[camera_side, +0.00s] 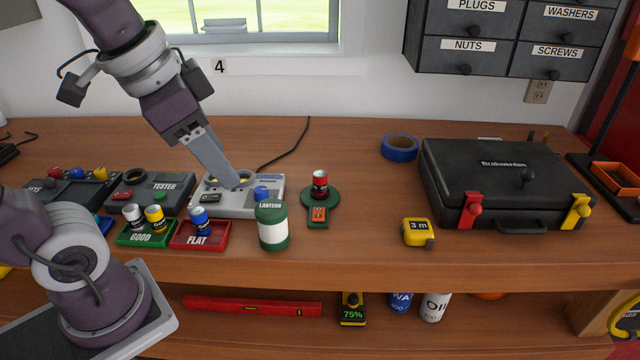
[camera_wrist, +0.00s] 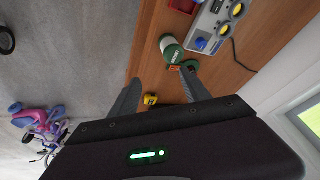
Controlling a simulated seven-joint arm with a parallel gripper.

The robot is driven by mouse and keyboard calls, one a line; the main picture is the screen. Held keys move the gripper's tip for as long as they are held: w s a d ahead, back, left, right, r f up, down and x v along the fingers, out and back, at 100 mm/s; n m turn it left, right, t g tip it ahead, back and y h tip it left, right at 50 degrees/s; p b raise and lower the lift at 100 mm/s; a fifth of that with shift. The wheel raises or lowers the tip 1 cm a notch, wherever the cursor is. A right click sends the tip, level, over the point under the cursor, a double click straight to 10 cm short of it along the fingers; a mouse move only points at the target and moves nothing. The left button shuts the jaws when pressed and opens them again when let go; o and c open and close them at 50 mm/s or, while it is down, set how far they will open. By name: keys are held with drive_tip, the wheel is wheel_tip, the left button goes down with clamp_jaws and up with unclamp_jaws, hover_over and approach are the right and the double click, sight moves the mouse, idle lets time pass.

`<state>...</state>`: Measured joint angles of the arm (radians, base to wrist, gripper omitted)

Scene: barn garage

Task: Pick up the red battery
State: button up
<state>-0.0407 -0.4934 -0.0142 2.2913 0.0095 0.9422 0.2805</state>
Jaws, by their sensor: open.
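The red battery (camera_side: 320,180), red with a dark band, stands upright on a round green pad with an orange-faced handle (camera_side: 318,214), right of the lantern. In the wrist view the green pad (camera_wrist: 189,65) shows near the fingertips, but I cannot make out the battery clearly. My gripper (camera_side: 236,182) points down over the grey charger, left of the battery and apart from it. In the wrist view its two fingers are spread (camera_wrist: 160,90) with nothing held between them.
The green and white lantern (camera_side: 272,228) stands between the charger (camera_side: 212,205) and the pad. GOOD (camera_side: 146,240) and FLAT (camera_side: 200,243) trays hold other batteries. A yellow tape measure (camera_side: 417,232), blue tape (camera_side: 399,147) and black case (camera_side: 500,175) lie right. Bench behind the pad is clear.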

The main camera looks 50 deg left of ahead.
drive_tip(key=w+a+f+m+g, duration=0.15)
drive_tip(key=w+m, duration=0.35)
drive_tip(key=w, duration=0.7)
drive_tip(key=m+g, duration=0.3)
drive_tip(key=m, duration=0.4)
hover_over(321, 174)
drive_tip(key=f, duration=1)
drive_tip(key=shift+s+f, duration=0.1)
drive_tip(key=shift+s, duration=0.3)
drive_tip(key=shift+m, duration=0.4)
drive_tip(key=f, duration=0.5)
drive_tip(key=w+f, duration=0.1)
drive_tip(key=f, duration=0.1)
drive_tip(key=shift+f, duration=0.4)
clamp_jaws()
